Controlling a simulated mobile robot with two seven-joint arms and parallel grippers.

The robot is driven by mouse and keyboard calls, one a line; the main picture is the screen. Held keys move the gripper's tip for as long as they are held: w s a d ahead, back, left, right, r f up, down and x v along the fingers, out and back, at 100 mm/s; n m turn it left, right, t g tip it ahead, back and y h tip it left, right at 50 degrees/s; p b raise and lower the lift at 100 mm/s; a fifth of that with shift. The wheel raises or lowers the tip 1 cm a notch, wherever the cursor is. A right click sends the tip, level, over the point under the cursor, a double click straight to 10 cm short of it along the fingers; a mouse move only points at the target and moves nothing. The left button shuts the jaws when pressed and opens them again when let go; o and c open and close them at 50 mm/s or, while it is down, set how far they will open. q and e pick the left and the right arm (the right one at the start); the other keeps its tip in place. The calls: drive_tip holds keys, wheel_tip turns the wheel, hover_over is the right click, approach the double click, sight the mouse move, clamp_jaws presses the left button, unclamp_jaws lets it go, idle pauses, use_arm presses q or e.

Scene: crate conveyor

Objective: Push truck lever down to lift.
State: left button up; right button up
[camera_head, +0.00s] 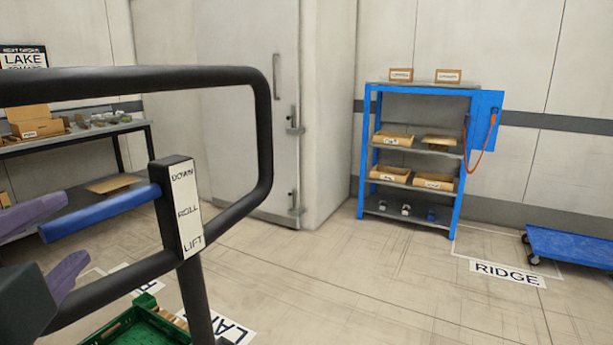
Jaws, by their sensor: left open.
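The truck's black handle loop (262,120) fills the left half of the head view. On its upright sits a label plate (187,210) reading DOWN, ROLL and LIFT from top to bottom. The blue lever (100,215) sticks out to the left from the plate, level with the upper part, between DOWN and ROLL. My left gripper (42,240) is at the left edge with its purple fingers apart, one above and one below the lever's free end. I cannot tell whether they touch it. My right gripper is not in view.
A green crate (118,326) is low behind the handle. A shelf table (130,127) stands at the left. A blue rack (368,150) with cardboard boxes stands at the back wall. A blue cart (575,245) is at the right, by a RIDGE floor label (507,273). The middle floor is clear.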

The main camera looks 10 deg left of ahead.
sight(95, 210)
use_arm(q)
drive_tip(key=x, duration=0.8)
drive_tip(key=shift+w+a+p, duration=0.1)
drive_tip(key=shift+w+p, duration=0.05)
drive_tip(key=shift+p, duration=0.2)
clamp_jaws()
drive_tip(key=shift+f, duration=0.1)
idle(0.8)
